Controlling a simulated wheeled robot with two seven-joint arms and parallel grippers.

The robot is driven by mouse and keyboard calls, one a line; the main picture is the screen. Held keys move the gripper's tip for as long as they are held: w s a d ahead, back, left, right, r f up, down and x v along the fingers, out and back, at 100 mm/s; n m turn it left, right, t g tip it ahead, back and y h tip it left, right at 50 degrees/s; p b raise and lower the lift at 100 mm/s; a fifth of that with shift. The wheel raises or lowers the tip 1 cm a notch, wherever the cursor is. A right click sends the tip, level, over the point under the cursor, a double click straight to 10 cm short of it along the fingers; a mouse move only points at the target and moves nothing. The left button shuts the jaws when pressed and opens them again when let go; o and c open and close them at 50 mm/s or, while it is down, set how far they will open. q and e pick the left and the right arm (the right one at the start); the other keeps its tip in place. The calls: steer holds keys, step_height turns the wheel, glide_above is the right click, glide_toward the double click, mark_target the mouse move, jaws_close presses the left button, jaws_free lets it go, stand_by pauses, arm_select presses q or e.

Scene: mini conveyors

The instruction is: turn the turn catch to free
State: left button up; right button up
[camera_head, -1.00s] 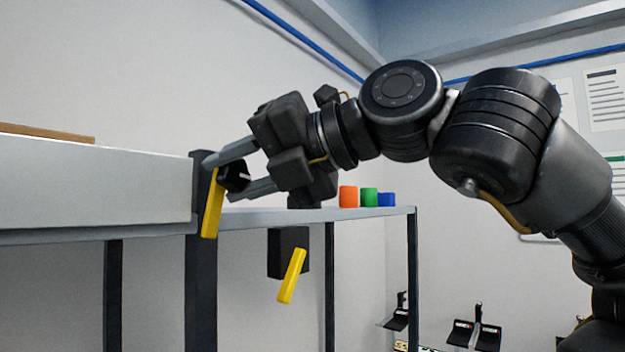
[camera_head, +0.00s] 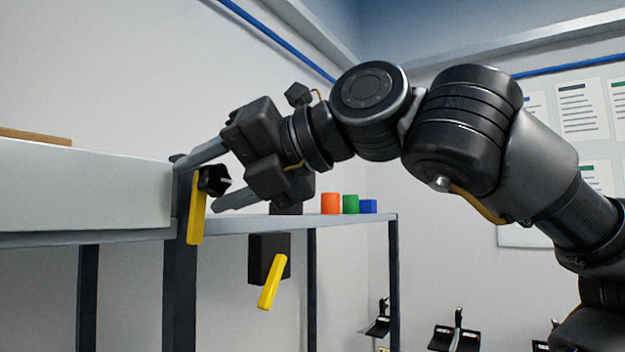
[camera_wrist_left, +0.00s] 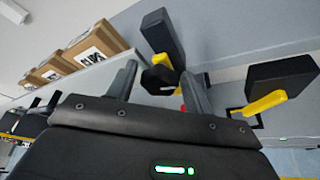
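The turn catch appears to be the black knob (camera_head: 213,180) with a pale mark, beside an upright yellow bar (camera_head: 196,212) at the top of a dark post. In the left wrist view the knob (camera_wrist_left: 158,78) sits between the fingers, with the yellow bar (camera_wrist_left: 163,60) partly behind it. My left gripper (camera_head: 198,184) is open, with one finger above the knob and the other below it. In the left wrist view my left gripper (camera_wrist_left: 158,70) shows gaps beside the knob. Contact is not clear. My right gripper is not in view.
A second dark block (camera_head: 262,252) with a tilted yellow bar (camera_head: 270,281) hangs below the shelf (camera_head: 300,222). Orange (camera_head: 330,203), green (camera_head: 350,204) and blue (camera_head: 368,206) blocks stand on the shelf. A pale conveyor side (camera_head: 80,190) lies left. Cardboard boxes (camera_wrist_left: 95,45) show in the wrist view.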

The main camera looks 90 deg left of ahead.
arm_select(q)
steer(key=shift+o, duration=0.3)
steer(key=shift+s+a, duration=0.1)
steer(key=shift+s, duration=0.05)
steer(key=shift+w+d+r, duration=0.1)
steer(key=shift+w+d, duration=0.1)
steer(key=shift+w, duration=0.4)
steer(key=b+v, duration=0.2)
steer(key=v, duration=0.7)
steer(key=shift+w+r+b, duration=0.2)
steer(key=shift+b, duration=0.15)
steer(key=shift+d, duration=0.15)
